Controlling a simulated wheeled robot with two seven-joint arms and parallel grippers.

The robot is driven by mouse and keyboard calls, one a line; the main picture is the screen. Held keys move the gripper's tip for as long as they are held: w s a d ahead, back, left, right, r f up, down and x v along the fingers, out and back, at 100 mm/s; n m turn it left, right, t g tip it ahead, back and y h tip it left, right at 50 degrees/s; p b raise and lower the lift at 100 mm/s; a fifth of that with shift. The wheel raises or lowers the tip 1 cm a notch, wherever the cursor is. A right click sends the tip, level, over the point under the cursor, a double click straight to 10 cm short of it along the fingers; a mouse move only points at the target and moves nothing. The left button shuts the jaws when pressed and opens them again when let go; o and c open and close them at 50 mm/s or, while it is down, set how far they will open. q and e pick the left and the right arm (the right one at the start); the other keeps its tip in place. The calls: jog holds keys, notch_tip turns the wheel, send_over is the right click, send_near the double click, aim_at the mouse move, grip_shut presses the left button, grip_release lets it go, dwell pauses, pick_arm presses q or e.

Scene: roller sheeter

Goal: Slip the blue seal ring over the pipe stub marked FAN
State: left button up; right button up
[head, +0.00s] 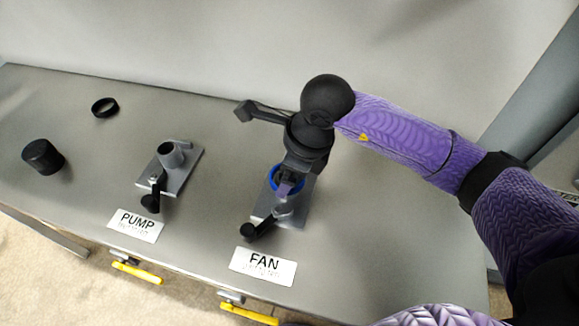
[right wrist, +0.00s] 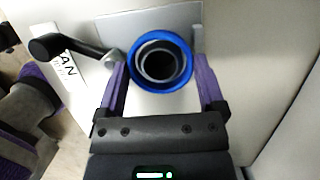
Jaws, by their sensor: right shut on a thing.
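The blue seal ring (head: 272,178) is held by my right gripper (head: 285,184) at the FAN stub, partly hidden behind the gripper. In the right wrist view the blue ring (right wrist: 160,37) sits between the two purple fingers, which press on its left and right sides. The dark round mouth of the FAN pipe stub (right wrist: 159,66) shows inside the ring, roughly centred. I cannot tell whether the ring is around the stub or just above its rim. The FAN label (head: 263,265) lies in front of the stub's plate. My left gripper is not in view.
The PUMP stub (head: 170,155) stands on its own plate to the left, behind the PUMP label (head: 136,225). A black ring (head: 105,107) and a black cylinder (head: 43,157) lie further left. A black-knobbed lever (head: 256,230) juts out beside the FAN stub.

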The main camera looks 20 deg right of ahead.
jog(key=o, duration=0.9)
jog(key=p+v, duration=0.2)
jog(key=v, duration=0.8)
jog(key=shift+p, duration=0.35)
